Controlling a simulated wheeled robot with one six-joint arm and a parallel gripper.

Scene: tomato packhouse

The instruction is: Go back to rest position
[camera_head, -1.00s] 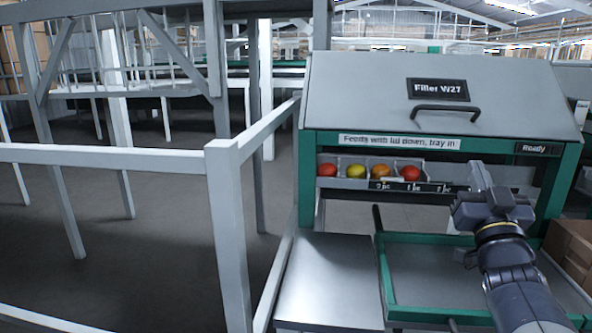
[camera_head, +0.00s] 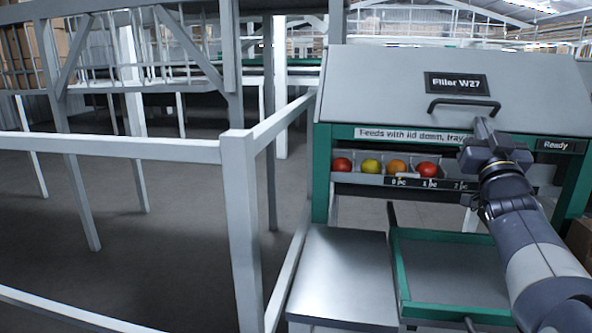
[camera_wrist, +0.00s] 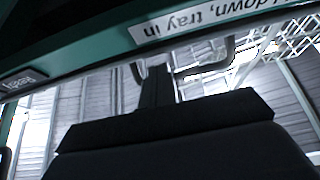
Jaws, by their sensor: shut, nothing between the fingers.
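My gripper (camera_head: 483,130) is at the right in the head view, raised in front of the filler machine (camera_head: 400,85). It points up toward the lid and covers part of the label strip. Its fingers are shut and hold nothing. The gap between gripper and machine is hard to judge.
The lid is down, with a black handle (camera_head: 463,104). Several tomatoes, red (camera_head: 342,164) to yellow, sit in a channel below the label. A green-framed tray bay (camera_head: 402,285) and a metal shelf (camera_head: 340,270) stand below. White railings (camera_head: 240,220) stand at left, with open floor beyond.

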